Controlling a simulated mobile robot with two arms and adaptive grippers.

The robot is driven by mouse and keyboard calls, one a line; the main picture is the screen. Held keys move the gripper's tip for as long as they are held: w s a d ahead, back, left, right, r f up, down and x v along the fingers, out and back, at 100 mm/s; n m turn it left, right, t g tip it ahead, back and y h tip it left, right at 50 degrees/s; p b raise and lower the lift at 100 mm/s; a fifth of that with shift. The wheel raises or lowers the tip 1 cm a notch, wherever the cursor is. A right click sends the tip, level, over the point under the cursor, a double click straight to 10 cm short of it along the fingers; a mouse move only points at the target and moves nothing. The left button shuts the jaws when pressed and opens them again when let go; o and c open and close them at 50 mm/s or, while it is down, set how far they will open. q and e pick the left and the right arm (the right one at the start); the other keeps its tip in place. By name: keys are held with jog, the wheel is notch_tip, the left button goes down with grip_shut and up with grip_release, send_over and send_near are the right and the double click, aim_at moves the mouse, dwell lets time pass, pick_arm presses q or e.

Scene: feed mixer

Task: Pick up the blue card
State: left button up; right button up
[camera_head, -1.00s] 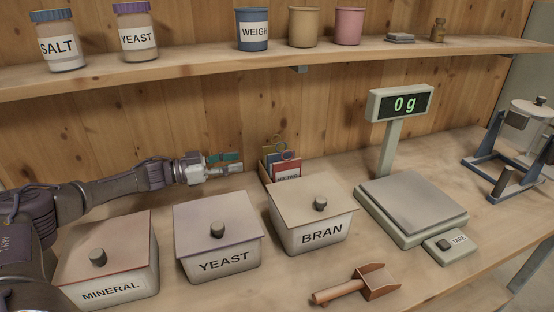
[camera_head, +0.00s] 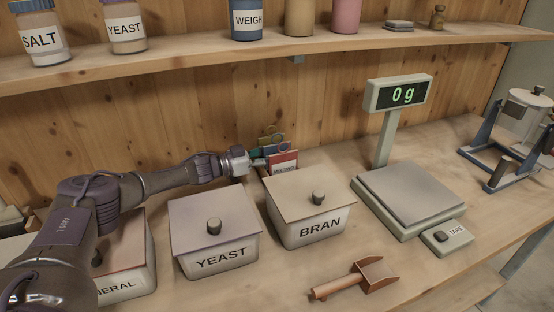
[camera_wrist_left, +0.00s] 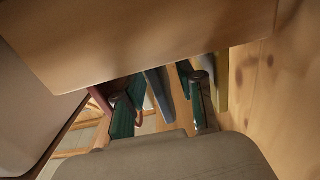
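The blue card (camera_wrist_left: 158,92) shows as a blue-grey strip in the left wrist view, between the two fingers of my left gripper (camera_wrist_left: 161,100). The fingers, with green pads, are spread apart on either side of it; I cannot tell that either touches it. In the head view my left gripper (camera_head: 262,157) reaches in from the left to the cards behind the bran bin. There a red-and-white card (camera_head: 285,162) stands in front and largely hides the blue one. My right gripper is not in view.
Green (camera_wrist_left: 184,75) and yellow (camera_wrist_left: 222,85) cards stand close by. The bran bin (camera_head: 310,225) and yeast bin (camera_head: 215,250) stand in front of the gripper. The wooden wall is behind and the shelf (camera_head: 200,66) above. A scale (camera_head: 410,195) and scoop (camera_head: 355,280) are at right.

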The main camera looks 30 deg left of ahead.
pick_arm(q)
jog(key=x, duration=0.2)
jog(key=shift+w+d, duration=0.15)
jog(key=shift+w, duration=0.15)
jog(key=shift+s, duration=0.1)
grip_shut()
notch_tip(320, 180, up, 10)
jog(key=shift+r+p, duration=0.1)
jog(key=shift+p, duration=0.25)
